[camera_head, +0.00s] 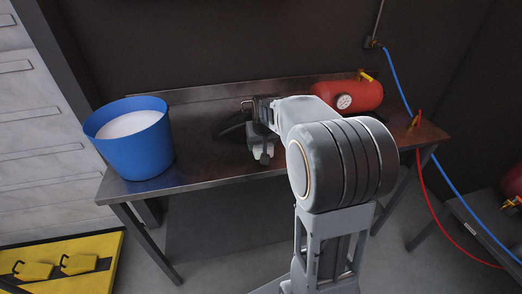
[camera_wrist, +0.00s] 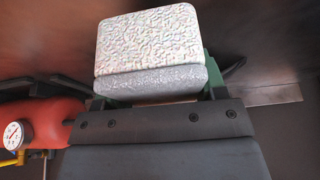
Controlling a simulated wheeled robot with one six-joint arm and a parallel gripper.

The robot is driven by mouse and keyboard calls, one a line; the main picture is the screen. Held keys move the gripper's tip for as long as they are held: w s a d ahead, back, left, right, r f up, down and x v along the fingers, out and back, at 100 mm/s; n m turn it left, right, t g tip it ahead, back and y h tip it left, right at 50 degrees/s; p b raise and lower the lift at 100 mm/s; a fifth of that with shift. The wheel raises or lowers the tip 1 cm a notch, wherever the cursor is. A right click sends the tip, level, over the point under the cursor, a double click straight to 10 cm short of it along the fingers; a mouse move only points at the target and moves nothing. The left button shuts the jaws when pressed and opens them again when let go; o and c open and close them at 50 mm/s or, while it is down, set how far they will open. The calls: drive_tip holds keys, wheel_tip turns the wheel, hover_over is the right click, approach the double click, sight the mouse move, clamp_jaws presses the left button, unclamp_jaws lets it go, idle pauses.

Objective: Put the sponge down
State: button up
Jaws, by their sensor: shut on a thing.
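The sponge (camera_wrist: 148,40) is a pale, speckled block with a greyer side face, filling the upper middle of the wrist view. My gripper (camera_wrist: 152,88) is shut on it, with dark green fingers partly showing at its sides. In the head view my gripper (camera_head: 262,150) is over the metal workbench (camera_head: 205,172), left of my forearm. The sponge is hard to make out there. I cannot tell whether it touches the bench top.
A blue bucket (camera_head: 143,153) with white contents stands at the bench's left end. A red air tank (camera_head: 348,95) with a gauge lies at the back right. A dark curved thing (camera_head: 230,128) is beside my gripper. Bare bench top shows between bucket and gripper.

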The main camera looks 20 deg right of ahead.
drive_tip(key=shift+w+d+f, duration=0.25)
drive_tip(key=shift+w+f, duration=0.3)
drive_tip(key=shift+f, duration=1.75)
